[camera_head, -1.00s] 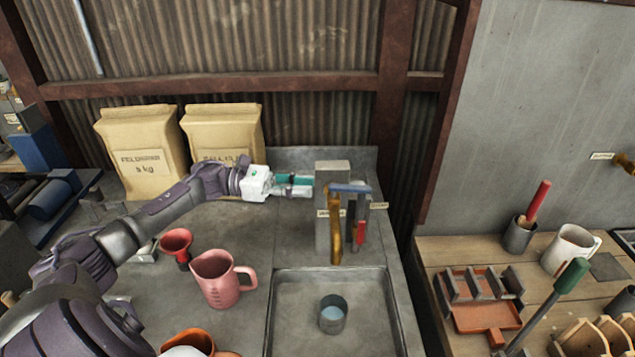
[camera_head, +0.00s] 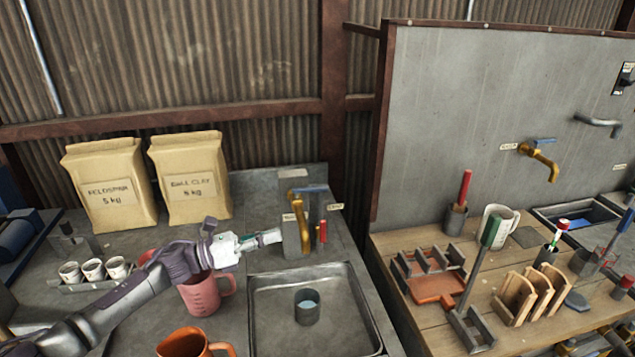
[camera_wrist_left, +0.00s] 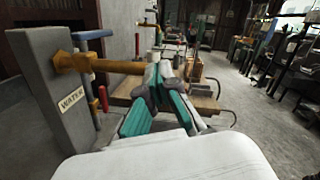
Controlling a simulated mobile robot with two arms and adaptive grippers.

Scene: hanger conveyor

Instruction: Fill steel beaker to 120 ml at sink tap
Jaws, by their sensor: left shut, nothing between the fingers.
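The steel beaker (camera_head: 307,307) stands upright in the sink basin (camera_head: 262,330), below and a little to the right of the brass tap spout (camera_head: 300,232), with pale blue water inside. I cannot read its level. The tap has a blue lever handle (camera_head: 308,189) on a grey post. My left gripper (camera_head: 278,237) is shut and empty, just left of the post and above the sink's back edge. In the left wrist view its teal fingers (camera_wrist_left: 160,98) are together, with the brass spout (camera_wrist_left: 112,66) and WATER label (camera_wrist_left: 71,99) beyond. My right gripper is not in view.
A pink jug (camera_head: 203,298) stands left of the sink, partly behind my left arm, with an orange jug (camera_head: 187,345) in front. Two paper bags (camera_head: 108,185) stand behind. A wooden bench (camera_head: 385,245) with tools is on the right.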

